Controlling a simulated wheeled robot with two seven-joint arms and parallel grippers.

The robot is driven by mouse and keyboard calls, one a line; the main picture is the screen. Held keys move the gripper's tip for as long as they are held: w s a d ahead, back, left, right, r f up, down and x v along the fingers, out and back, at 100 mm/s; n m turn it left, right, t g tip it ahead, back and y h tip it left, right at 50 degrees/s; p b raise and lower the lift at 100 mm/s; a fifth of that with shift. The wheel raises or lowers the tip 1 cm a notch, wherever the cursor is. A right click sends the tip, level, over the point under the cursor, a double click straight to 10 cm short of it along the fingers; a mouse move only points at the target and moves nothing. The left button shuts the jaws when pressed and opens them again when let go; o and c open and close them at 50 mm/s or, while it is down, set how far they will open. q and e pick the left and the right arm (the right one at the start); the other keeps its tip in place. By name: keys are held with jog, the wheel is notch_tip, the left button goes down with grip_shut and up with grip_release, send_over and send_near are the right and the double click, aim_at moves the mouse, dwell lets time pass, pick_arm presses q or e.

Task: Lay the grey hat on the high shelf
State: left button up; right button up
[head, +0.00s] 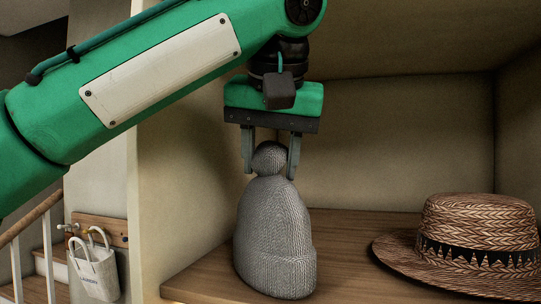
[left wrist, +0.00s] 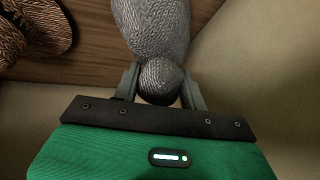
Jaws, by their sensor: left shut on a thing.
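The grey knitted hat (head: 275,235) hangs upright below my left gripper (head: 271,165), which is shut on the round bobble at its top. In the left wrist view the hat (left wrist: 150,30) extends away from the two fingers of the gripper (left wrist: 160,88). The hat is at the wooden shelf (head: 205,275), near its left end. Its lower edge is at or just above the board; I cannot tell whether it touches. My right gripper is in neither view.
A brown woven straw hat (head: 475,235) with a dark band sits on the shelf to the right. An upright side panel (head: 185,150) stands close on the left. Bare board lies between the two hats. A white bag (head: 95,270) hangs from hooks at the lower left.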

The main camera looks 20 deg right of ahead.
pick_arm(q)
jog(key=o, duration=1.2)
jog(key=shift+w+f, duration=0.15)
jog(key=shift+o, duration=0.2)
jog(key=shift+r, duration=0.2)
jog(key=s+b, duration=0.3)
jog(key=shift+a+r, duration=0.2)
jog(key=shift+a, duration=0.05)
jog(key=s+a+b, duration=0.1)
jog(key=s+b, duration=0.3)
jog(key=s, duration=0.5)
jog(key=shift+s+a+r, duration=0.3)
jog(key=shift+s+a, duration=0.05)
jog(key=shift+a, duration=0.05)
